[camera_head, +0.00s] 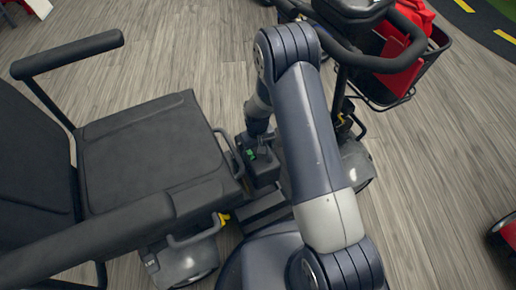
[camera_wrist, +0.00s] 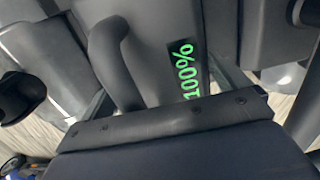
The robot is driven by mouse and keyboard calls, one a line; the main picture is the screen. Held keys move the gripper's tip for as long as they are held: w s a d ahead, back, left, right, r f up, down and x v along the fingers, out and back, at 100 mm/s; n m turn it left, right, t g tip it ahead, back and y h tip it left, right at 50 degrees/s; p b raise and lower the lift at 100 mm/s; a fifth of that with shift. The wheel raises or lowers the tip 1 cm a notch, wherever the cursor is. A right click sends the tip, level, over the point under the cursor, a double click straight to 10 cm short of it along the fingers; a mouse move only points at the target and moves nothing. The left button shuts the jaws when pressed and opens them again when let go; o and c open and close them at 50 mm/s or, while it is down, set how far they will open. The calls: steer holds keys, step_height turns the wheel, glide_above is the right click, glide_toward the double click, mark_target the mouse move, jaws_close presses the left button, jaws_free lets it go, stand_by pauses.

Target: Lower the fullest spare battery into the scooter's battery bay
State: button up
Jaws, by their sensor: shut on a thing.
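The spare battery (camera_head: 262,172) is a dark block with a green display, between the scooter's seat (camera_head: 150,150) and its front column. My gripper (camera_head: 262,141) is above it and shut on it. In the wrist view the battery (camera_wrist: 150,55) fills the middle, with a curved handle (camera_wrist: 108,55) and a green display reading 100% (camera_wrist: 185,72). The battery hangs over or rests at the scooter's dark floor area (camera_head: 262,205); I cannot tell whether its base touches. The battery bay is not clearly visible, hidden by the battery and my arm.
The seat and its armrest (camera_head: 95,235) stand close on the left. Handlebars (camera_head: 365,55) and a basket (camera_head: 400,75) with a red item are at the upper right. Another red object (camera_head: 505,240) is at the right edge. Wood-look floor (camera_head: 450,150) is clear on the right.

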steer(key=shift+f+b, duration=3.75)
steer(key=shift+f, duration=2.1)
steer(key=shift+f+b, duration=0.45)
steer(key=o, duration=1.6)
steer(key=shift+o, duration=0.4)
steer(key=shift+s+f, duration=0.1)
step_height(320, 180, up, 11)
steer(key=p, duration=0.4)
steer(key=shift+f, duration=0.15)
